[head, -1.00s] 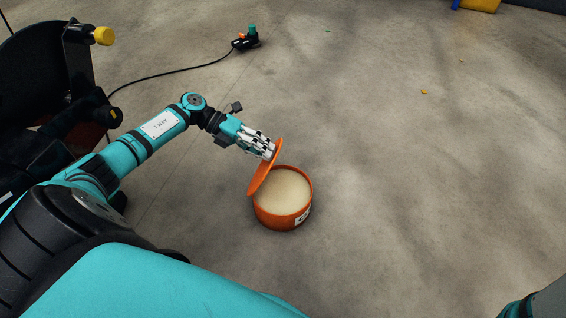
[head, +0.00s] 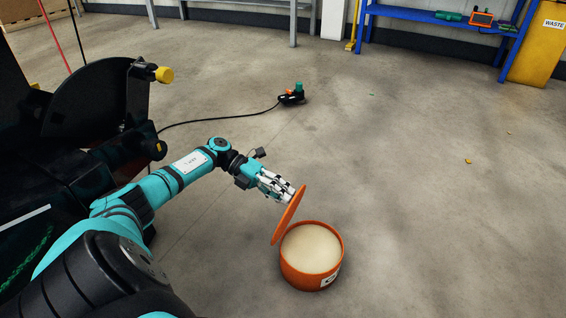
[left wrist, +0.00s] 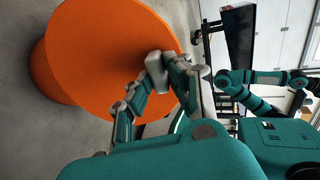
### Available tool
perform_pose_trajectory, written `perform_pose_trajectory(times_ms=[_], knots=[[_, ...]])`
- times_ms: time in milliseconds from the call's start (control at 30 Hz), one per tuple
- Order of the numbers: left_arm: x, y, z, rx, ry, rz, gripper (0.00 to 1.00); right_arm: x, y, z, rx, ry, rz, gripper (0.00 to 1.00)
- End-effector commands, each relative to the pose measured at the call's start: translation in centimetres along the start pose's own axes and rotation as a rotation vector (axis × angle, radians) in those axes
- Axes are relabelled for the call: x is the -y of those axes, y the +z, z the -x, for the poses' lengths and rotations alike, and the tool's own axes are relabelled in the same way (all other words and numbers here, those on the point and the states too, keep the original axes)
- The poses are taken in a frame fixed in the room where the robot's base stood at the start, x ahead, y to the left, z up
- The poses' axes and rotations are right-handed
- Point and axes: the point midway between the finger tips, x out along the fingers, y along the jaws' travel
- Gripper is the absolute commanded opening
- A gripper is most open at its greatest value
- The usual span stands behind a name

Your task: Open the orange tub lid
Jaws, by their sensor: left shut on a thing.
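The orange tub (head: 300,277) stands on the floor in the lower middle of the head view. Its top is uncovered, and pale cream contents (head: 312,248) show inside. The orange lid (head: 288,217) is tilted steeply up at the tub's left rim. My left gripper (head: 290,194) is shut on the lid near its upper edge. In the left wrist view the lid's orange face (left wrist: 100,50) fills the left half, with the gripper's fingers (left wrist: 150,80) against it. The fingers' exact grip on the lid's edge is partly hidden. My right gripper is not in view.
A black device with a cable (head: 291,97) lies on the floor beyond the arm. Dark machinery (head: 100,95) with a yellow knob stands at the left. A blue bench (head: 430,16) and a yellow waste bin (head: 540,50) are at the back. The floor right of the tub is clear.

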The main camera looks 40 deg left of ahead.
Motion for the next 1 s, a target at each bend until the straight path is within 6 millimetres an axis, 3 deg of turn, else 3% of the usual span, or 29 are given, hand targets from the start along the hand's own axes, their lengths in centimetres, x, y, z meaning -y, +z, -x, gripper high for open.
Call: perform_pose_trajectory(times_ms=[33,67,200,733,867,1000], knots=[[-0.7,-0.3,-0.1,-0.005,0.012,0.008,0.0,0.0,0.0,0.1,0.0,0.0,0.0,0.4],[-0.7,-0.3,-0.1,-0.005,0.012,0.009,0.19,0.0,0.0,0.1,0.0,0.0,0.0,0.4],[-0.6,-0.2,-0.1,-0.005,0.01,0.008,0.38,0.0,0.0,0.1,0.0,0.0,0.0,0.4],[-0.1,-0.1,-0.3,-0.002,0.004,0.003,0.38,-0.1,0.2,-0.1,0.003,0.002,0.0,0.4],[0.6,-0.2,-1.4,-0.004,0.002,0.002,0.38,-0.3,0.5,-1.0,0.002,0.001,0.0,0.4],[1.7,-0.6,-3.9,-0.007,0.069,-0.002,0.38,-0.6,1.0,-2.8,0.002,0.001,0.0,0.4]])
